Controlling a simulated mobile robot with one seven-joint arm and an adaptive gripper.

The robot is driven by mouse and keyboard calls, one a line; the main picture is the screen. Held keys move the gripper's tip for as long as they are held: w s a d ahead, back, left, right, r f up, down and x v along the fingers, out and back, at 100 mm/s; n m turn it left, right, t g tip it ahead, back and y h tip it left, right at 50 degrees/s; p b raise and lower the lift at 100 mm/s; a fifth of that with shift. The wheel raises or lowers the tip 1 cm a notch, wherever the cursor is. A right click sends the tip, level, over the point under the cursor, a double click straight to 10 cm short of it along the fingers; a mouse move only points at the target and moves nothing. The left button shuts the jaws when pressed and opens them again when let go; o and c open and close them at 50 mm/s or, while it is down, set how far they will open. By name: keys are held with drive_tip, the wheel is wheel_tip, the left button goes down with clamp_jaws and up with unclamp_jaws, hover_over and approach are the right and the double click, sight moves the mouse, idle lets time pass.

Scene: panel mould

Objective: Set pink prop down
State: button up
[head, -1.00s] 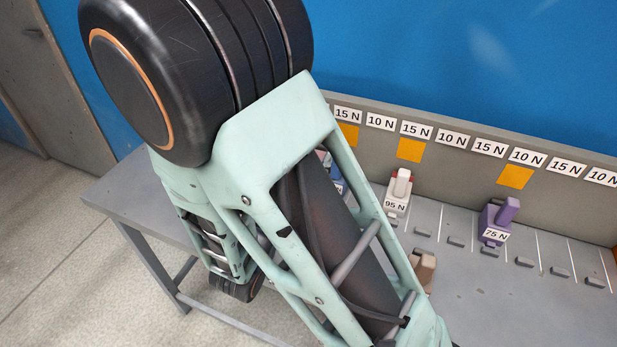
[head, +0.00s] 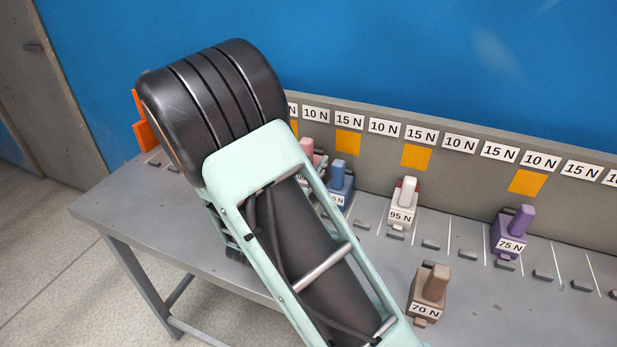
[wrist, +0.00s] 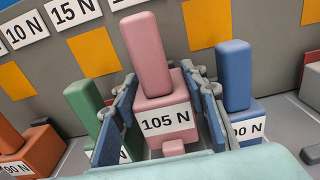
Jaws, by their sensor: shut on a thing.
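The pink prop (wrist: 148,55) is a block with an upright post and a "105 N" label. In the wrist view it stands upright between the two blue-grey fingers of my gripper (wrist: 160,80), which is shut on it. I cannot tell whether the pink prop's base touches the bench.
The grey bench (head: 150,215) has line-marked slots along a back panel with force labels and orange squares. A white 95 N prop (head: 403,205), a purple 75 N prop (head: 510,235) and a brown 70 N prop (head: 428,292) stand to the right. An orange prop (wrist: 25,150) is at far left.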

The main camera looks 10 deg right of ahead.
drive_tip(key=shift+w+d+f, duration=0.1)
drive_tip(key=shift+w+f, duration=0.25)
drive_tip(key=shift+f, duration=0.05)
drive_tip(key=shift+w+f+b, duration=0.1)
drive_tip(key=shift+f+b, duration=0.45)
drive_tip(key=shift+f, duration=1.05)
drive_tip(key=shift+f, duration=0.2)
drive_tip(key=o, duration=1.5)
drive_tip(key=shift+c, duration=0.2)
drive_tip(key=shift+r, duration=0.1)
